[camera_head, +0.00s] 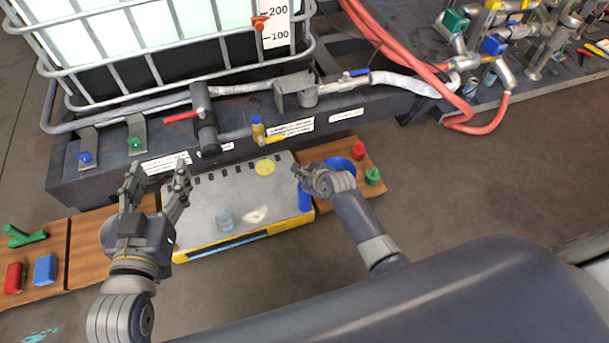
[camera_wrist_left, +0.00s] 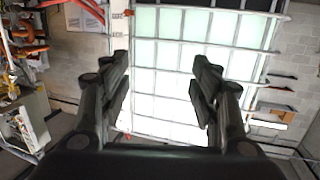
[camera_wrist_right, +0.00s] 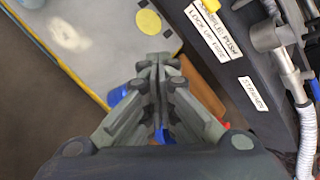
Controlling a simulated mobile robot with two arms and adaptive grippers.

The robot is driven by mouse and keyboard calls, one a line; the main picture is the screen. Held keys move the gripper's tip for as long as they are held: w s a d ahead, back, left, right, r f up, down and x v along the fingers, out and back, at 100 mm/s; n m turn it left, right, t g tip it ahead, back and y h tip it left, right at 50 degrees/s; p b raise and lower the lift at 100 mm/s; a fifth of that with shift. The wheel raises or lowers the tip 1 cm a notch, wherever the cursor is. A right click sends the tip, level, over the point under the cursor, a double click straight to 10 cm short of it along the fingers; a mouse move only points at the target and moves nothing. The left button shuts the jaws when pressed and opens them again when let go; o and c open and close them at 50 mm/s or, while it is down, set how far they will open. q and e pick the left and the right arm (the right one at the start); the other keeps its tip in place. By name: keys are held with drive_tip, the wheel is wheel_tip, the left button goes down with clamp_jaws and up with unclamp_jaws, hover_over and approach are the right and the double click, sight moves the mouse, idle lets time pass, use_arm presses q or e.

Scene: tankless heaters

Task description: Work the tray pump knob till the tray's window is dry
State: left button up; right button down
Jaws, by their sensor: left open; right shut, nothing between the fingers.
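The grey tray (camera_head: 193,222) lies on the floor in front of the dark bench, with a yellow front edge. A narrow window strip (camera_head: 228,244) in that edge shows blue along it. A blue upright cylinder (camera_head: 305,200) stands at the tray's right end; I cannot tell if it is the pump knob. My right gripper (camera_head: 300,172) is shut and empty just above this end; the right wrist view shows its closed fingers (camera_wrist_right: 157,62) with blue parts partly hidden behind them. My left gripper (camera_head: 158,180) is open and empty near the tray's left end.
A yellow disc (camera_head: 265,167) and a pale patch (camera_head: 256,215) are on the tray top. Wooden boards with red and blue blocks (camera_head: 45,269) lie left; red (camera_head: 358,150) and green (camera_head: 372,176) pieces stand right. The bench (camera_head: 100,178) with pipes and a caged tank (camera_head: 150,30) stands behind.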

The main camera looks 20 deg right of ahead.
use_arm(q)
drive_tip(key=shift+w+d+r+t+b, duration=0.15)
drive_tip(key=shift+r+t, duration=0.25)
drive_tip(key=shift+r, duration=0.3)
drive_tip(key=shift+w+d+r+t+b, duration=0.15)
drive_tip(key=shift+r+t, duration=0.25)
drive_tip(key=shift+r, duration=0.3)
use_arm(e)
drive_tip(key=shift+s+f, duration=0.1)
drive_tip(key=shift+f, duration=0.6)
use_arm(q)
drive_tip(key=shift+s+r+t+h, duration=0.15)
drive_tip(key=shift+r+t+h, duration=0.4)
drive_tip(key=shift+r, duration=0.55)
use_arm(e)
drive_tip(key=shift+f, duration=0.45)
idle(0.6)
use_arm(q)
drive_tip(key=shift+d, duration=0.1)
